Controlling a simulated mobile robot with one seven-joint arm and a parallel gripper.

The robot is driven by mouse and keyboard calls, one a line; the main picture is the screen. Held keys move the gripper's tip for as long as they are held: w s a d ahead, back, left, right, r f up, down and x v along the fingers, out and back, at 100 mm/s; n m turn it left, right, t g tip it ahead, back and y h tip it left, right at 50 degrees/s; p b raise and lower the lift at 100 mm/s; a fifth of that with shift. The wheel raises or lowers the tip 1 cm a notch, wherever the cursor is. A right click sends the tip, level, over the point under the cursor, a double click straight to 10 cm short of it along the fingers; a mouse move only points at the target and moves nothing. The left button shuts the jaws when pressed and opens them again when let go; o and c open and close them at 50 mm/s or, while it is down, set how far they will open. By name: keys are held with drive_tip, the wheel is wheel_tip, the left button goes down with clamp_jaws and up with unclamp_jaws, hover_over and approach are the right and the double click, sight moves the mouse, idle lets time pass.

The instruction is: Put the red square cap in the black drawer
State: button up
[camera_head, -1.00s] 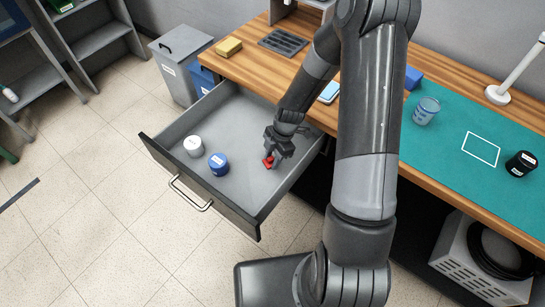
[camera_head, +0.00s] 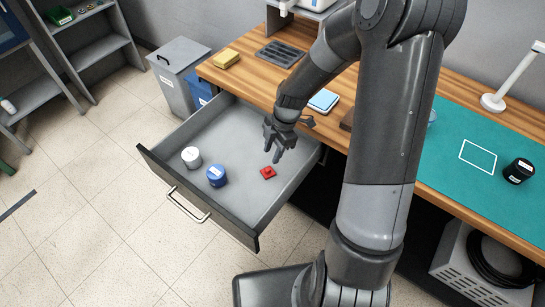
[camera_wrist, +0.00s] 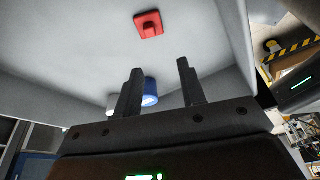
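The red square cap (camera_head: 267,172) lies on the floor of the open drawer (camera_head: 238,128), toward its right side. It also shows in the wrist view (camera_wrist: 148,24), beyond the fingertips and apart from them. The drawer has a dark front with a metal handle and a grey inside. My gripper (camera_head: 272,152) is above the drawer, just up from the cap in the head view. Its two fingers (camera_wrist: 158,78) are spread apart with nothing between them.
A white jar (camera_head: 191,157) and a blue jar (camera_head: 216,176) stand in the drawer, left of the cap. The wooden worktop (camera_head: 240,83) behind holds a yellow sponge (camera_head: 226,58), a dark tray (camera_head: 281,53) and a light-blue item (camera_head: 323,100). A black jar (camera_head: 518,171) stands on the green mat.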

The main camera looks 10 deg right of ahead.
drive_tip(key=s+d+r+m+t+h, duration=0.1)
drive_tip(key=s+d+r+m+t, duration=0.15)
drive_tip(key=r+m, duration=0.4)
drive_tip(key=s+d+r+m+t+h, duration=0.1)
drive_tip(key=s+r+m, duration=0.25)
drive_tip(key=r, duration=0.55)
drive_tip(key=s+d+r+m+t+h, duration=0.1)
drive_tip(key=s+d+r+m, duration=0.1)
drive_tip(key=s+r+m, duration=0.45)
drive_tip(key=s+d+r+m+t, duration=0.1)
drive_tip(key=s+r+m+t, duration=0.1)
drive_tip(key=s+r+m, duration=0.4)
drive_tip(key=shift+s+r, duration=0.15)
drive_tip(key=shift+r, duration=0.5)
drive_tip(key=shift+d+t, duration=0.1)
drive_tip(key=shift+t, duration=0.15)
